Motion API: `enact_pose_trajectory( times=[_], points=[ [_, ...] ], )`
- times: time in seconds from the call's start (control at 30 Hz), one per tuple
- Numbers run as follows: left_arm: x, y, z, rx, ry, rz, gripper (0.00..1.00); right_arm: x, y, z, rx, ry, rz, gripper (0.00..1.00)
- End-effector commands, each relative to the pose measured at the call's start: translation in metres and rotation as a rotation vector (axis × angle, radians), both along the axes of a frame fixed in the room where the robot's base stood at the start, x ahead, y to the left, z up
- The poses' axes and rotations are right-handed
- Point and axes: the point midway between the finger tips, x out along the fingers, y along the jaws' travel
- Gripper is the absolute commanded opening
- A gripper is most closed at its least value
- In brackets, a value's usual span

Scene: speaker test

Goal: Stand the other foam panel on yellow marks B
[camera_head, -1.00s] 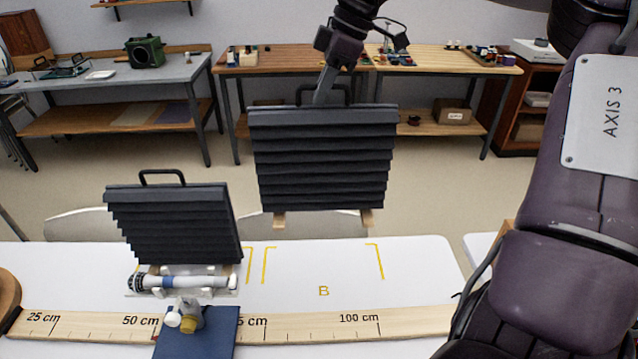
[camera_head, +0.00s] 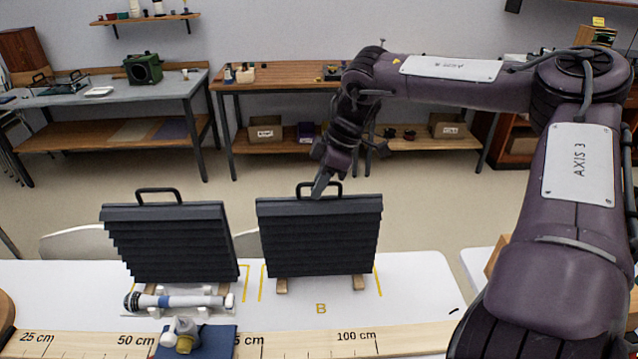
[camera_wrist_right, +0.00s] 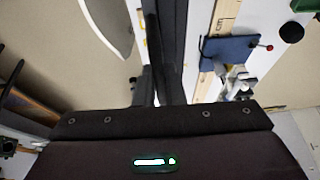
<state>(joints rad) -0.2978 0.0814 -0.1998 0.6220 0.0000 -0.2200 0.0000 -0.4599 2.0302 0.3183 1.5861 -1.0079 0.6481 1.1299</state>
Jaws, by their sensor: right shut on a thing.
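A dark ribbed foam panel (camera_head: 318,238) with a top handle and wooden feet is upright between the yellow marks B (camera_head: 262,284). Its feet appear to meet the white table top, though exact contact is hard to tell. My right gripper (camera_head: 322,188) is shut on this panel's handle from above. In the right wrist view the panel is a dark, edge-on strip (camera_wrist_right: 172,45). The other foam panel (camera_head: 168,243) stands upright to the left, with its handle free. My left gripper is out of view.
A microphone (camera_head: 180,301) lies in front of the left panel. A blue pad (camera_head: 215,342) with small items and a wooden ruler (camera_head: 300,345) lie along the front. The white table (camera_head: 415,297) is clear right of marks B. Benches stand behind.

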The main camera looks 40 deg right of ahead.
Motion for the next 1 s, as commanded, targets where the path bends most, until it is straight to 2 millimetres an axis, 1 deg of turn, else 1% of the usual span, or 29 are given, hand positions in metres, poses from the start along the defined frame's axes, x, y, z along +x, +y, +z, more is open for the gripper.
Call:
enact_pose_trajectory(
  times=[0.2, 0.23, 0.37, 0.4, 0.63, 0.73, 0.87, 1.0],
  points=[
    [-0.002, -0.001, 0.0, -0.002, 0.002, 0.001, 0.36, 0.001, 0.001, -0.002, 0.001, -0.003, 0.001, 0.0],
    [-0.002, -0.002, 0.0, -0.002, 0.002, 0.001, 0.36, 0.0, 0.0, -0.004, 0.001, 0.0, 0.0, 0.12],
    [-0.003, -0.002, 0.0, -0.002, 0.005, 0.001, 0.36, 0.0, 0.0, -0.003, 0.001, -0.001, 0.001, 0.29],
    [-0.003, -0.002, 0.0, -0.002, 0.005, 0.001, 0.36, 0.0, 0.0, -0.003, 0.001, -0.001, 0.001, 0.31],
    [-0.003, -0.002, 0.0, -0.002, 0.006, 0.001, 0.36, 0.0, 0.0, -0.002, 0.0, -0.002, 0.0, 0.31],
    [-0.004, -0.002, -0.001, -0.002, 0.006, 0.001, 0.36, 0.0, -0.002, 0.002, -0.001, -0.003, 0.001, 0.31],
    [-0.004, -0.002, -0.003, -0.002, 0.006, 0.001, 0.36, -0.003, -0.008, 0.02, -0.002, -0.007, -0.001, 0.31],
    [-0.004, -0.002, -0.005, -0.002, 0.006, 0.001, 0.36, -0.01, -0.017, 0.048, -0.003, -0.008, 0.0, 0.31]
  ],
)
